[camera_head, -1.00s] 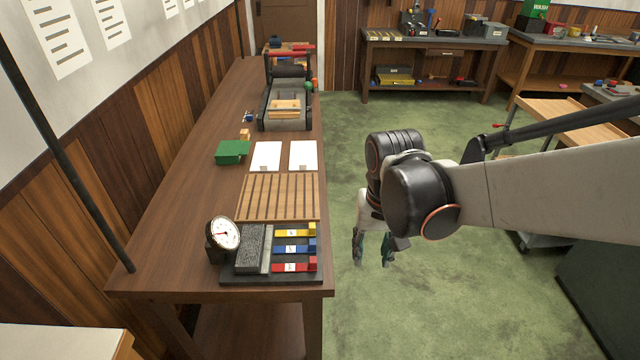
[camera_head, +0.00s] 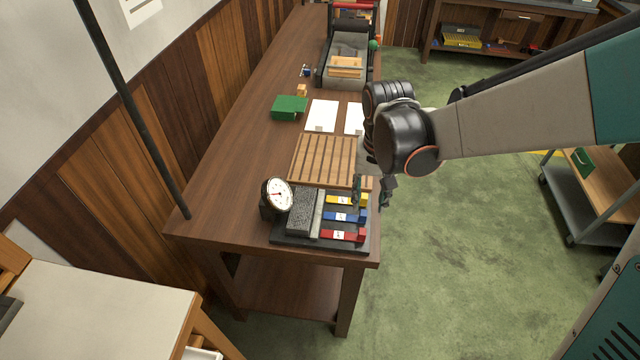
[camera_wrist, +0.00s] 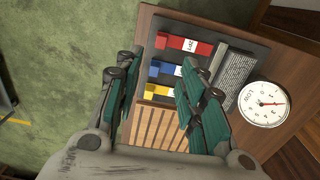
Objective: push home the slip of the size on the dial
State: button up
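A round white dial (camera_head: 278,194) with a red needle stands at the left of a dark tray (camera_head: 290,241); the wrist view also shows the dial (camera_wrist: 263,103). I cannot read its marking surely. Beside a grey textured block (camera_head: 303,214) lie three slips with white labels: yellow (camera_head: 341,200), blue (camera_head: 345,216) and red (camera_head: 340,235). The wrist view shows red (camera_wrist: 183,44), blue (camera_wrist: 167,70) and yellow (camera_wrist: 157,91); the label writing is too small to read surely. My gripper (camera_head: 372,194) is open and empty, above the tray's right side near the yellow slip.
A slatted wooden board (camera_head: 322,160) lies behind the tray. White sheets (camera_head: 322,115) and a green box (camera_head: 289,107) lie farther back on the bench (camera_head: 225,200). A pale table (camera_head: 100,310) stands at front left. Green floor is open right of the bench.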

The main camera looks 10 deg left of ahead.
aim_at(363, 231)
notch_tip(363, 231, down, 14)
jog(key=b, duration=0.9)
jog(key=shift+r+b, duration=0.15)
jog(key=shift+b, duration=0.25)
grip_shut()
